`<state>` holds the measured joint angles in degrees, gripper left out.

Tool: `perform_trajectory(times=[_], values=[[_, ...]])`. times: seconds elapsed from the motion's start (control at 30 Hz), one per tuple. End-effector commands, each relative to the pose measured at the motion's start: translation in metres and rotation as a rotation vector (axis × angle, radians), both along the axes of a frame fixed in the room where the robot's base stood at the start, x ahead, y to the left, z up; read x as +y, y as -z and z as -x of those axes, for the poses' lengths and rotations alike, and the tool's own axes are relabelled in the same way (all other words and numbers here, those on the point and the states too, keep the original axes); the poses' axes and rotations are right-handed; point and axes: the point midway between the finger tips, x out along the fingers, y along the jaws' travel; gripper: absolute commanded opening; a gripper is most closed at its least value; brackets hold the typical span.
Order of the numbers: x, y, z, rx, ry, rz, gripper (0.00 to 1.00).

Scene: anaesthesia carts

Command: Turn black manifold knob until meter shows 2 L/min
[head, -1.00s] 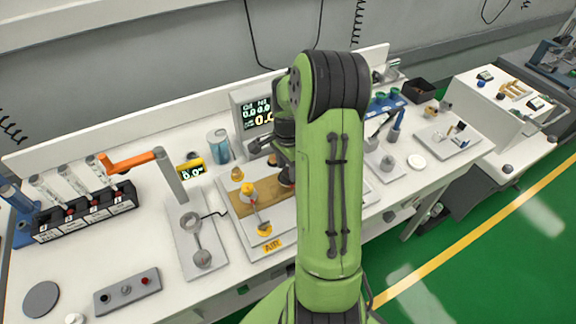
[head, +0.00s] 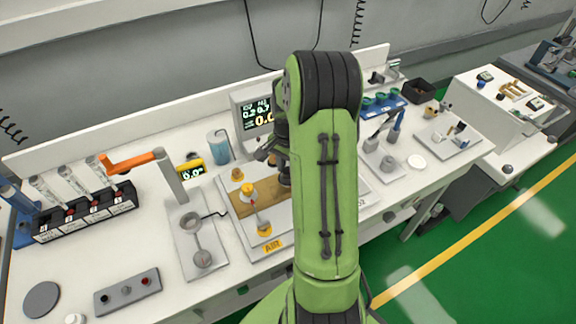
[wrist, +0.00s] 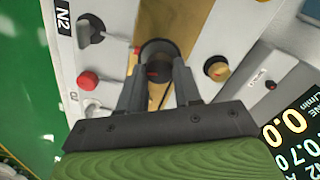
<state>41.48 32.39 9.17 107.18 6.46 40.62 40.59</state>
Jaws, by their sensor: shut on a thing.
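The black manifold knob (wrist: 160,58) has a red mark on its face and sits on the wood-coloured strip of the manifold (head: 252,204). My gripper (wrist: 159,76) is shut on this knob, one finger on each side. In the head view my gripper (head: 284,178) is at the right part of the strip, partly hidden by my arm. The meter (head: 258,112) stands behind the manifold. It shows a large orange 0.0 and smaller digits that look like 0.2 and 0.7. Its display is cut off in the wrist view (wrist: 292,128).
Yellow-capped fittings (head: 248,190) stand on the manifold left of my gripper. A red knob (wrist: 87,80) and a brass knob (wrist: 216,69) flank the black knob.

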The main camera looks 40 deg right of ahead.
Motion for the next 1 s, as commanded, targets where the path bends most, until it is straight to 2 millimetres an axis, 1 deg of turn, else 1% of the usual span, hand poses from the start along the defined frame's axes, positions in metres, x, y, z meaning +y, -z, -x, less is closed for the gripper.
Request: perform_trajectory(times=[0.3,0.5,0.7,1.0], values=[[0.0004,-0.001,-0.0013,-0.002,-0.267,0.001,0.03],[0.0002,-0.001,-0.0014,-0.002,-0.393,0.001,0.03],[0.0002,-0.0011,-0.0015,-0.003,-0.474,0.002,0.03],[-0.0001,-0.0012,-0.0016,-0.003,-0.513,0.002,0.03]])
